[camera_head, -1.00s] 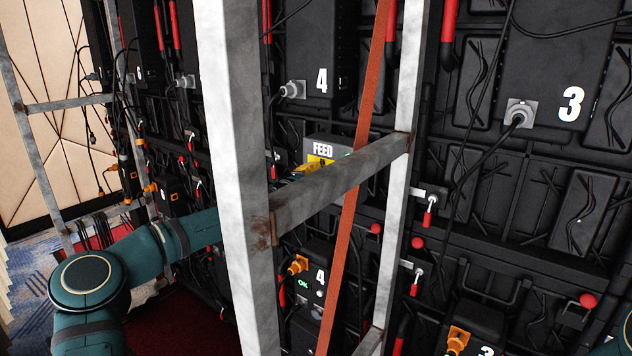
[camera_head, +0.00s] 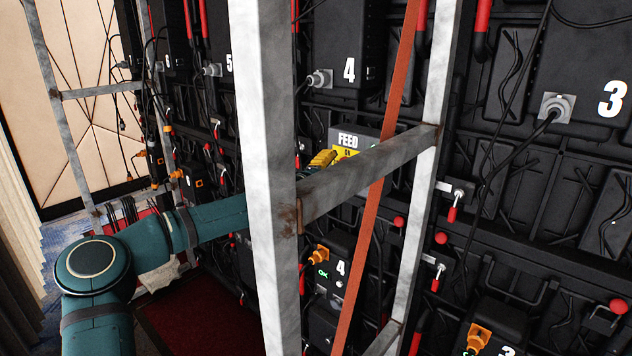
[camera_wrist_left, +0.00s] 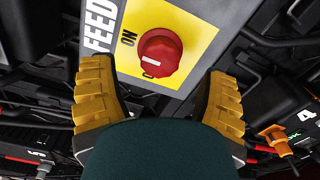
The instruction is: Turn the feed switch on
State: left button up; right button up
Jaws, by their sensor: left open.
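The feed switch is a round red knob (camera_wrist_left: 160,52) on a yellow plate marked ON, fixed to a grey box lettered FEED. A white mark shows on the knob's lower left, near a label that looks like an O. In the head view the FEED box (camera_head: 348,140) sits behind the metal frame, and its knob is not clearly visible. My left gripper (camera_wrist_left: 158,95) is open, its yellow fingers apart on either side below the knob, not visibly touching it. In the head view its yellow fingers (camera_head: 322,158) show just left of the box. My right gripper is out of view.
A grey metal upright (camera_head: 265,180) and crossbar (camera_head: 365,168) stand in front of the box, with my left arm passing behind the upright. An orange strap (camera_head: 375,210) slants past. Black numbered panels and hanging cables surround the switch.

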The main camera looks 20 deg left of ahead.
pick_arm(q)
jog(key=v, duration=0.9)
jog(key=shift+w+r, duration=0.1)
jog(key=shift+r, duration=0.05)
